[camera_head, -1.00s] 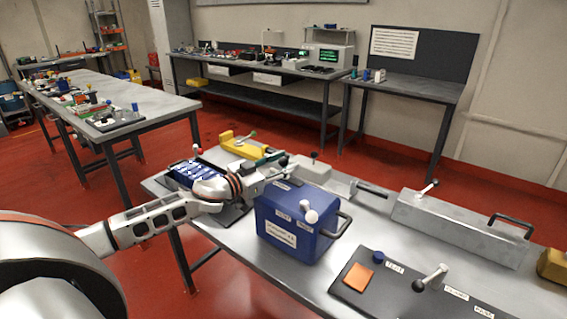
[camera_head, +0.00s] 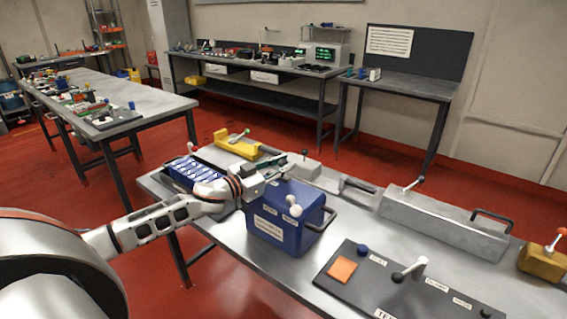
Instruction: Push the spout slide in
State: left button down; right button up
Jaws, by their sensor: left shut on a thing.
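A blue box (camera_head: 272,238) with white labels, a white-knobbed lever (camera_head: 293,205) and a dark side handle stands on the near bench. I cannot make out which part is the spout slide. My left gripper (camera_head: 276,165) is at the back upper edge of the blue box, its arm coming in from the left. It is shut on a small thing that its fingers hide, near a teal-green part. Whether it touches the box I cannot tell. My right gripper is out of view.
A long grey box (camera_head: 440,222) stands at the right, with a dark panel (camera_head: 380,290) carrying a lever and an orange pad in front. Bare bench (camera_head: 345,225) lies between.

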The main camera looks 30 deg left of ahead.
pick_arm(q)
jog(key=shift+d, duration=0.2)
jog(key=c, duration=1.8)
grip_release()
jog(key=shift+s+a, duration=0.1)
jog(key=shift+v, duration=5.9)
